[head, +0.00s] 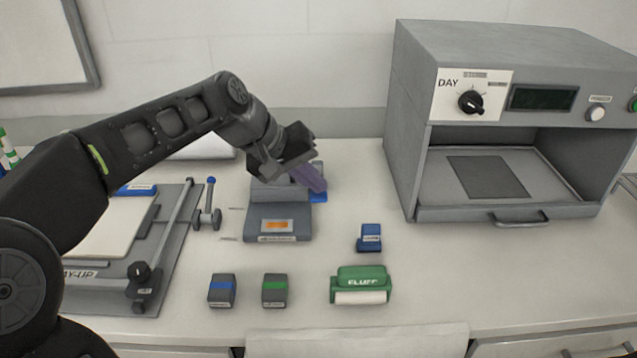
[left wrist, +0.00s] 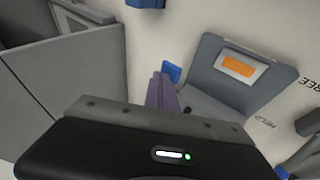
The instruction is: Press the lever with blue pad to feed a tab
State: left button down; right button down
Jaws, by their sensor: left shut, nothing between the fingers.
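The tab dispenser (head: 277,222) is a grey box with an orange label on its front, standing on the counter; it also shows in the left wrist view (left wrist: 250,72). Its blue lever pad (head: 319,198) sticks out at its right side and also shows in the left wrist view (left wrist: 171,71). My left gripper (head: 316,184) is shut and empty, its purple fingers pointing down right at the pad. The fingertips overlap the pad in the head view; whether they touch it I cannot tell. My right gripper does not show.
A grey press with an open front (head: 500,165) stands at the right. A green roller (head: 361,283), a small blue block (head: 369,237) and two small grey blocks (head: 222,290) lie in front. A lay-up board (head: 168,270) is at the left, under my arm.

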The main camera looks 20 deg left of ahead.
pick_arm(q)
jog(key=shift+w+a+r+p, duration=0.1)
jog(key=shift+w+r+p, duration=0.1)
jog(key=shift+r+p, duration=0.65)
jog(key=shift+w+a+r+p, duration=0.1)
jog(key=shift+w+r+p, duration=0.1)
jog(key=shift+r+p, duration=0.65)
jog(key=shift+r, duration=0.1)
jog(key=r+p, duration=0.3)
jog(key=w+r+p, duration=0.1)
jog(key=shift+a+r, duration=0.25)
jog(key=shift+r, duration=0.1)
